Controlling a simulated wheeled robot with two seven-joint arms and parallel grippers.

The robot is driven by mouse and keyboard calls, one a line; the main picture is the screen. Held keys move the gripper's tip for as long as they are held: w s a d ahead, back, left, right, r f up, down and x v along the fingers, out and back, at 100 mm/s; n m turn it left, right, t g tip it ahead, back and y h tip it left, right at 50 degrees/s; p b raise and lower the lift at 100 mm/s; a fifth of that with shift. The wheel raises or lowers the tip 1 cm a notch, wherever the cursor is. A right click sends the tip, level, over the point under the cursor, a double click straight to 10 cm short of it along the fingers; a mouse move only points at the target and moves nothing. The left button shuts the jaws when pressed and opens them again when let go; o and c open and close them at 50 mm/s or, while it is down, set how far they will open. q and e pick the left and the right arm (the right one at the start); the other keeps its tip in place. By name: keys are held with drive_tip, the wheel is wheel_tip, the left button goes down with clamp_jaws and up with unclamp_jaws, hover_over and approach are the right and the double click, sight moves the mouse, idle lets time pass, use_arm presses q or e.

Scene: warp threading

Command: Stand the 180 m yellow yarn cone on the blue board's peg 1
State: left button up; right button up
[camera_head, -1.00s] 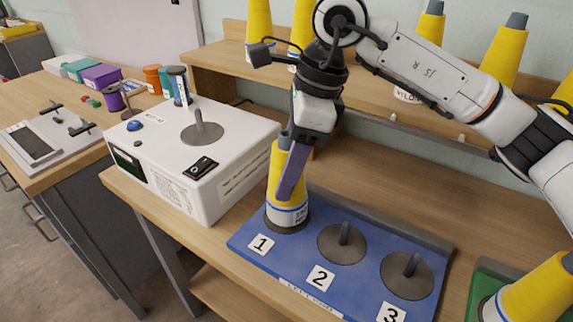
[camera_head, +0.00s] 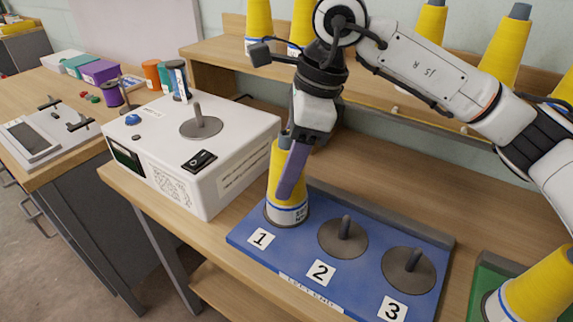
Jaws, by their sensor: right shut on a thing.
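The yellow yarn cone (camera_head: 274,185) stands upright over the disc of peg 1 on the blue board (camera_head: 333,264), behind the label 1. Its lower part is white with a blue band and a printed label, too small to read surely. My right gripper (camera_head: 290,170) comes down from above and is shut on this cone, a purple finger across its side. Peg 1 itself is hidden by the cone. Peg 2 (camera_head: 345,230) and peg 3 (camera_head: 412,260) are bare. My left gripper is not in view.
A white box with a grey peg (camera_head: 198,122) stands left of the board. A green board (camera_head: 479,291) with a yellow cone (camera_head: 538,290) is at the right. More yellow cones (camera_head: 501,55) stand on the shelf behind. A side table (camera_head: 60,178) is at the left.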

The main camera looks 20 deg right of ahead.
drive_tip(key=o, duration=1.3)
drive_tip(key=p+v, duration=0.1)
drive_tip(key=v, duration=0.9)
drive_tip(key=shift+r, duration=0.2)
